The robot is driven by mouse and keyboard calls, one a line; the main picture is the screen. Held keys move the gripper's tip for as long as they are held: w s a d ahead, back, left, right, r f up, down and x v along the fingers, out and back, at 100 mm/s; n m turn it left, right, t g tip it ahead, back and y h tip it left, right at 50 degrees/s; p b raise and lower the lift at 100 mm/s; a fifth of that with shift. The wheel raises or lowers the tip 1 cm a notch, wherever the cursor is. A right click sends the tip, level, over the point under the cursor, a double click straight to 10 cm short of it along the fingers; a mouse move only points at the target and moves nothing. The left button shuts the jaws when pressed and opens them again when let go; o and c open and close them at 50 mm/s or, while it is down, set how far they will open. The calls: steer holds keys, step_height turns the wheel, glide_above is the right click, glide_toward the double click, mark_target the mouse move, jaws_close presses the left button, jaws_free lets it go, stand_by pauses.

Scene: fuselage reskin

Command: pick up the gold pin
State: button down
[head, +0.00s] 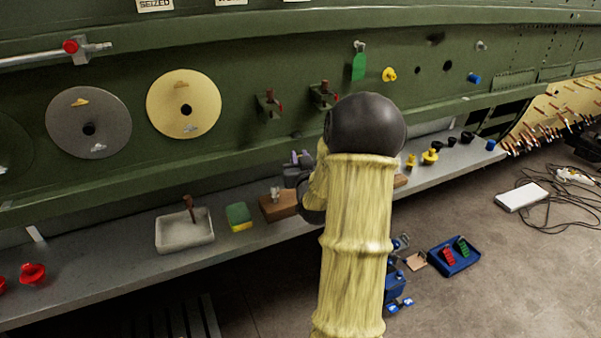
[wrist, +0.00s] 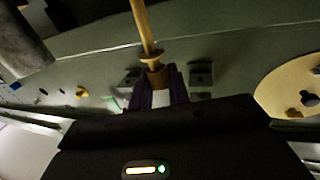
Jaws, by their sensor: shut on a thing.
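The gold pin (wrist: 144,30) is a slim gold rod with a collar near its lower end, seen in the wrist view. My gripper (wrist: 156,85) is shut on the pin around its collar end, and the rod sticks out away from the jaws toward the top of the picture. In the head view my gripper (head: 298,163) is in front of the green panel, above the shelf, partly hidden by my arm. I cannot make out the pin in the head view.
A green fuselage panel (head: 240,120) stands behind, with a grey disc (head: 70,115) and a gold disc (head: 205,95). On the grey shelf (head: 110,275) are a tray (head: 172,240), a green-yellow sponge (head: 238,217) and a wooden block (head: 274,207). Yellow knobs (head: 430,156) lie at right.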

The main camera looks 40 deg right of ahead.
steer(key=shift+r, duration=1.35)
